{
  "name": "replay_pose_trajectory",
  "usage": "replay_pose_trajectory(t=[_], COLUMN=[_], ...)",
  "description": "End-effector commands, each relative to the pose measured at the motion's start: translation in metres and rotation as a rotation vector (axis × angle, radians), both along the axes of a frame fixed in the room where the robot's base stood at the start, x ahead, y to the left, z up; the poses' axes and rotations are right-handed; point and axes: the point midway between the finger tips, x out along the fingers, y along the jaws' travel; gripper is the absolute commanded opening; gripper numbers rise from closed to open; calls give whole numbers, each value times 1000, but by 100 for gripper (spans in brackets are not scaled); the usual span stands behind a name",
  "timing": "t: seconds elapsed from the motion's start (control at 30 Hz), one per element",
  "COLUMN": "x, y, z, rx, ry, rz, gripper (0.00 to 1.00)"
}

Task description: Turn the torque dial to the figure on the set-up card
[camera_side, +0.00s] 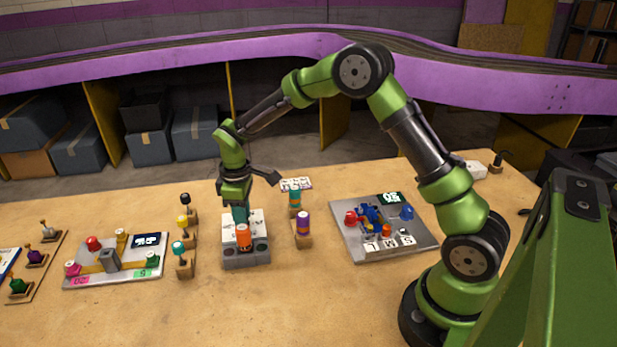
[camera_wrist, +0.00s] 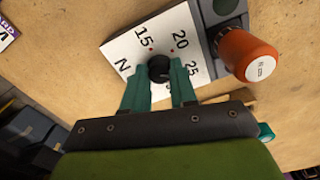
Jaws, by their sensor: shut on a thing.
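The torque dial is a black knob (camera_wrist: 160,67) on a white plate (camera_wrist: 120,50) printed with 15, 20, 25 and N. Small red dots show near 15 and 20. My gripper (camera_wrist: 161,73) has its teal fingers shut on the knob, one on each side. In the side view my gripper (camera_side: 241,213) reaches down to the plate on a grey unit (camera_side: 246,260). The knob's pointer cannot be made out.
An orange cylinder (camera_wrist: 247,55) stands at the unit's front, close to my gripper. Small levers (camera_side: 182,250) stand left. Grey boards lie at left (camera_side: 75,278) and right (camera_side: 350,243).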

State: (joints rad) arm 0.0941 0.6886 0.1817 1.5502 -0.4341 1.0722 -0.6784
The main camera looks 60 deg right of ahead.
Motion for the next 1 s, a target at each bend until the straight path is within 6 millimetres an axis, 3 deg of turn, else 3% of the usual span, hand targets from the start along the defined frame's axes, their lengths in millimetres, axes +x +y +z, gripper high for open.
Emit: replay_pose_trajectory(t=[0.17, 0.2, 0.37, 0.73, 0.87, 1.0], x=[0, 0, 0, 1, 1, 1], y=[0, 0, 0, 0, 0, 0], z=[2, 2, 1, 6, 25, 58], rx=[1, 1, 1, -1, -1, 0], ry=[-1, -1, -1, -3, -5, -8], rz=[-2, -2, -2, -2, -1, -3], gripper=[0, 28, 52, 52, 52, 52])
